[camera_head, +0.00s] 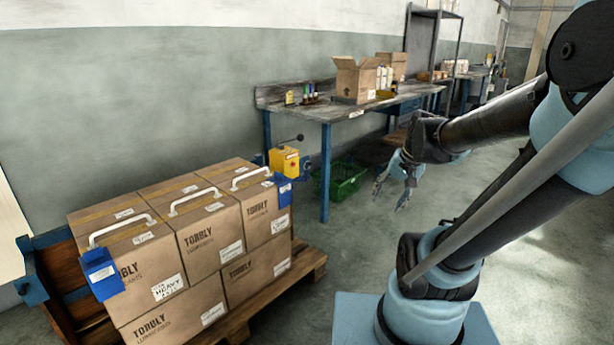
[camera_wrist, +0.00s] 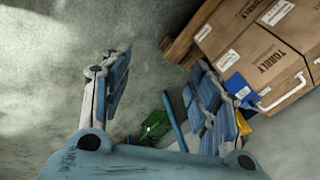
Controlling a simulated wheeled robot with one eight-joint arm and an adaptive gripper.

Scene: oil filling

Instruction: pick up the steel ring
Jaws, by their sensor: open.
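I cannot make out a steel ring in either view. My gripper (camera_head: 390,196) hangs in the air over the floor, to the right of the blue-legged workbench (camera_head: 330,112) in the head view, fingers pointing down. Its two fingers are spread apart with nothing between them. In the wrist view my gripper (camera_wrist: 160,75) also shows open and empty, with bare floor beyond.
Cardboard boxes (camera_head: 197,240) with white handles and blue corner pieces stand on a wooden pallet (camera_head: 300,272) at left. A yellow device (camera_head: 284,161) and a green crate (camera_head: 345,180) are near the workbench. Open cartons (camera_head: 356,80) and small bottles stand on the bench.

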